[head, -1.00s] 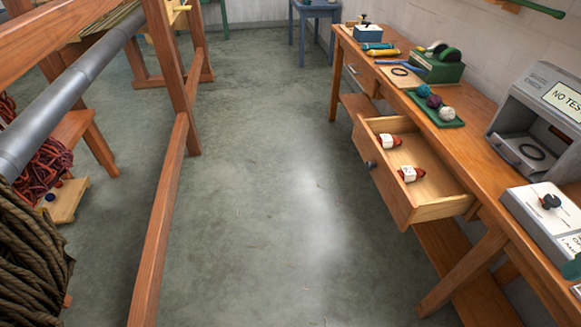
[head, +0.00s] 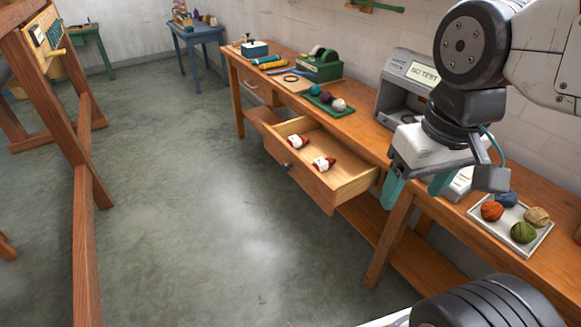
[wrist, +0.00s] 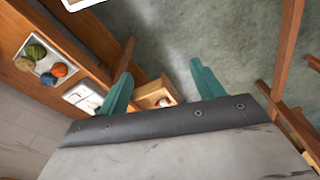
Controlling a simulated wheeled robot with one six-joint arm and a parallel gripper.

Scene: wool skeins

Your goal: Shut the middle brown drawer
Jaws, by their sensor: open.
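The middle brown drawer (head: 306,187) is pulled well out from the workbench, over the floor. It has a dark round knob (head: 288,166) on its front. In the wrist view part of the drawer (wrist: 150,98) shows beyond and between my fingers. My gripper (head: 418,190) is open and empty, with teal fingers pointing down. In the head view it is to the right of the drawer and appears apart from it. The gripper also shows in the wrist view (wrist: 160,85).
The workbench (head: 362,130) carries a grey tester (head: 405,80), a green tray of yarn balls (head: 328,103) and a white tray (head: 512,243) with several balls. A wooden frame (head: 85,240) stands at left. The floor before the drawer is clear.

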